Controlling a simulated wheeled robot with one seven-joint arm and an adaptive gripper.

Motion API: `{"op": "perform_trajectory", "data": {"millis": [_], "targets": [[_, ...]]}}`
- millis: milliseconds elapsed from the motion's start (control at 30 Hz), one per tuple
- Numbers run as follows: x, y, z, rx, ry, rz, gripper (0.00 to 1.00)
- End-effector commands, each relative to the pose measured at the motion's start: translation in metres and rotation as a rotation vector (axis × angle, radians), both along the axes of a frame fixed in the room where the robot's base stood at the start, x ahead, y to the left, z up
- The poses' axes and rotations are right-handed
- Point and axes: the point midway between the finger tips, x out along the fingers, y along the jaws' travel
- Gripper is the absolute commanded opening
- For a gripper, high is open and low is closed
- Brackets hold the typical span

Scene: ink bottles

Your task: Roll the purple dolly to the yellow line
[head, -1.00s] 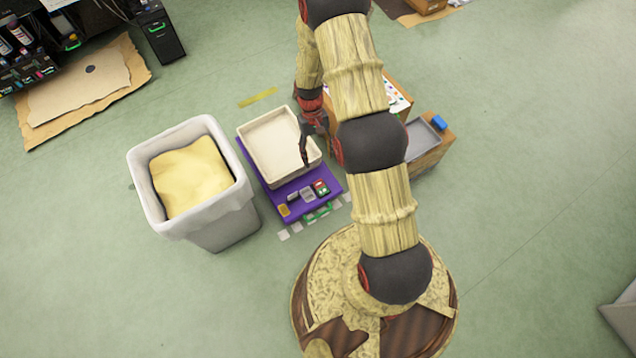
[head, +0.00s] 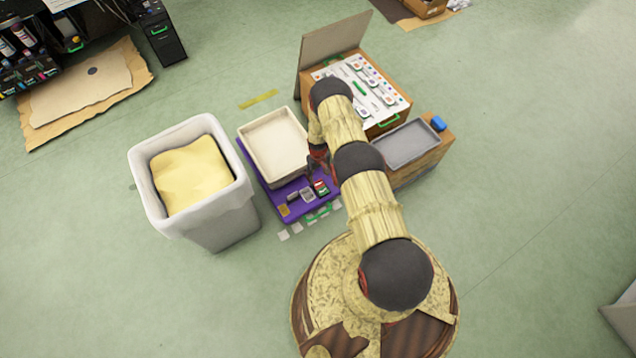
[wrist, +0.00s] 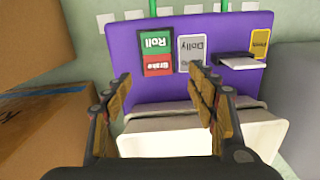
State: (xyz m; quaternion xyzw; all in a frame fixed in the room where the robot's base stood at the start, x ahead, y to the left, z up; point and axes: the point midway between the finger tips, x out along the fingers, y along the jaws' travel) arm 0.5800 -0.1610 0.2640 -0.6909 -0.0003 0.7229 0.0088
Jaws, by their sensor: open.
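The purple dolly (head: 262,184) stands on the floor with a cream tray (head: 274,142) on it. Its near end has a green handle (head: 318,214). In the wrist view the dolly (wrist: 125,50) shows upside down a green "Roll" and red "Brake" panel (wrist: 157,53), a grey "Dolly" label (wrist: 191,49) and a yellow label (wrist: 259,42) beside a pale tab. The yellow line (head: 258,98) lies on the floor beyond the dolly's far end. My gripper (wrist: 162,86) is open and empty above the dolly, between tray and panel. It is partly hidden in the head view (head: 318,162).
A lined bin (head: 222,215) stands close left of the dolly. A wooden box with a white board (head: 345,80) and a grey tray (head: 405,144) stand to the right. White floor marks (head: 284,235) lie by the near end. Floor around the yellow line is clear.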

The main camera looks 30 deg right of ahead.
Motion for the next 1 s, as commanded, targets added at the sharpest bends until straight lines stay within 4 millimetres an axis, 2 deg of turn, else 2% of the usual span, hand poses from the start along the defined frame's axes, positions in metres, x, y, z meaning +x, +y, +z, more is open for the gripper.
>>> {"op": "perform_trajectory", "data": {"millis": [167, 533, 700, 1000], "targets": [[0.011, -0.003, -0.007, -0.014, -0.048, 0.044, 0.58], [0.009, -0.003, -0.061, -0.012, -0.045, 0.047, 0.58], [0.01, -0.003, -0.077, -0.012, -0.046, 0.047, 0.58], [0.01, -0.003, -0.08, -0.012, -0.046, 0.046, 0.58]]}}
